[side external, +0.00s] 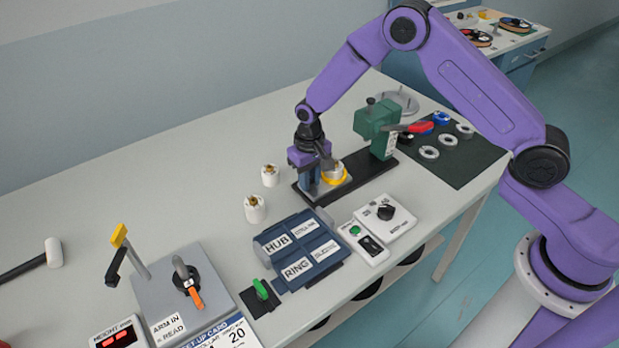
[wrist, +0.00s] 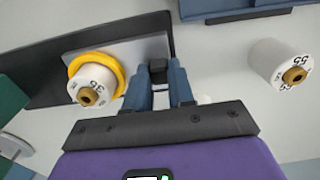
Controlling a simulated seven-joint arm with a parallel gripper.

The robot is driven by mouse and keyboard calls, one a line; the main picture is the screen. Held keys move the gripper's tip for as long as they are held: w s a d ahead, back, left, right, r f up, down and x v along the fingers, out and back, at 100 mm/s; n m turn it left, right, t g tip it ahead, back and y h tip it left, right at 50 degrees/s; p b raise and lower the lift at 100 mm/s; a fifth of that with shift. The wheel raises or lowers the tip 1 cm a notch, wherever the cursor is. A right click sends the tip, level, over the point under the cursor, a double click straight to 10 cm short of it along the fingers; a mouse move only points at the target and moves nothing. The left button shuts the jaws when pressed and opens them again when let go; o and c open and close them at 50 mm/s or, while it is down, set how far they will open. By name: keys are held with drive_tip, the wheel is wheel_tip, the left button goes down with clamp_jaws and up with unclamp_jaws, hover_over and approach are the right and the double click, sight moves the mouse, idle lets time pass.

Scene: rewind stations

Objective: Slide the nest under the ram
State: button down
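The nest (wrist: 150,47) is a grey plate on a long black base (side external: 372,182). A yellow ring (wrist: 73,62) sits on it around a white hub marked 35 (wrist: 100,84); the ring also shows in the side view (side external: 344,178). The nest's dark knob (wrist: 158,70) stands at its near end in the wrist view. My gripper (wrist: 160,80) has its two blue fingers against either side of this knob. The green press (side external: 370,122) with its red-handled lever (side external: 418,127) stands at the base's far end, apart from the nest. The ram's underside is hidden.
Two white hubs stand left of the base, one (side external: 255,209) nearer and one (side external: 270,175) farther. A dark blue HUB/RING tray (side external: 298,250) and a control box (side external: 385,215) sit in front. Grey rings (side external: 429,152) lie on a dark mat (side external: 465,165) beyond the press.

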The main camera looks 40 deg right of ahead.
drive_tip(key=d, duration=0.7)
drive_tip(key=shift+d, duration=0.2)
drive_tip(key=c, duration=1)
unclamp_jaws()
drive_tip(key=shift+o, duration=0.2)
drive_tip(key=shift+r, duration=0.1)
wheel_tip(320, 180, up, 17)
drive_tip(key=shift+r, duration=0.15)
drive_tip(key=shift+a, duration=0.1)
